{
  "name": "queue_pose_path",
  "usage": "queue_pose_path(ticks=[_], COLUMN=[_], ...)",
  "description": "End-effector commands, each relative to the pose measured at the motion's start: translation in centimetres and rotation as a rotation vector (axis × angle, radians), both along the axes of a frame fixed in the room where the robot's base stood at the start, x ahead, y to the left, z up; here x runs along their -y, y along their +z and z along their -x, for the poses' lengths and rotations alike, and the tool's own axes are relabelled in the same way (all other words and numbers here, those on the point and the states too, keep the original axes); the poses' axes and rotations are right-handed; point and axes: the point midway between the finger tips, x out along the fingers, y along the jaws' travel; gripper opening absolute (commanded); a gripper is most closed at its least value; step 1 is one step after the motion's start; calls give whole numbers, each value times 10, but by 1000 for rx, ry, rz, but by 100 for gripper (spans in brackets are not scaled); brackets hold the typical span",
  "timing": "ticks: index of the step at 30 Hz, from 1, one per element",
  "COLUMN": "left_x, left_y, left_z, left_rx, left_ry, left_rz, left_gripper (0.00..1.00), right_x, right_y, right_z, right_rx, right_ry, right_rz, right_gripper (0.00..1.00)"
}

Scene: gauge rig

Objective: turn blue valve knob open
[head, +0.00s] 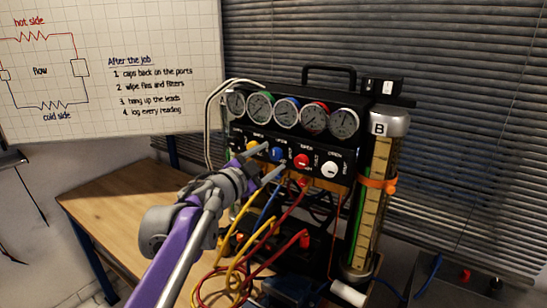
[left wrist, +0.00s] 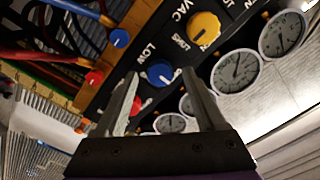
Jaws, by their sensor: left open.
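The blue valve knob (head: 277,154) is on the black front panel (head: 313,160) of the gauge rig, between the yellow knob (head: 252,146) and the red knob (head: 301,161). My left gripper (head: 272,158) is open at the panel, its fingers partly in front of the blue knob. In the left wrist view the blue knob (left wrist: 160,73) shows between the tips of my open left gripper (left wrist: 161,75), one finger to each side. I cannot tell whether the fingers touch it. My right gripper is not in view.
Several round gauges (head: 286,113) line the rig above the knobs. Yellow, blue and red hoses (head: 240,265) hang below. A clear cylinder (head: 372,205) marked B stands at the right. The wooden table (head: 125,205) is bare at left. A whiteboard (head: 110,70) is behind.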

Motion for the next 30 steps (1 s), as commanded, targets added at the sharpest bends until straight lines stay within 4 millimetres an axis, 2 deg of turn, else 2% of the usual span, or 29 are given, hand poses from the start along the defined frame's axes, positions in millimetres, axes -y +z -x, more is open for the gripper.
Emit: queue_pose_path(ticks=[6, 12, 17, 26, 30], left_x=[-27, -42, -47, -47, -46], left_y=[-1, -1, 0, 1, 20], left_z=[38, 62, 69, 69, 68], left_rx=[0, 0, 0, 1, 8], left_ry=[3, 1, 1, 1, 1], left_rz=[0, 0, 0, 0, 0], left_gripper=[72, 72, 72, 72, 72], right_x=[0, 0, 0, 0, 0], right_y=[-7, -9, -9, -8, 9], right_z=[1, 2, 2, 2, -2], right_rx=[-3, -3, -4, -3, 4], right_ry=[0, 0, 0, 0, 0], right_rz=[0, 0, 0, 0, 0], right_gripper=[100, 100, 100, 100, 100])
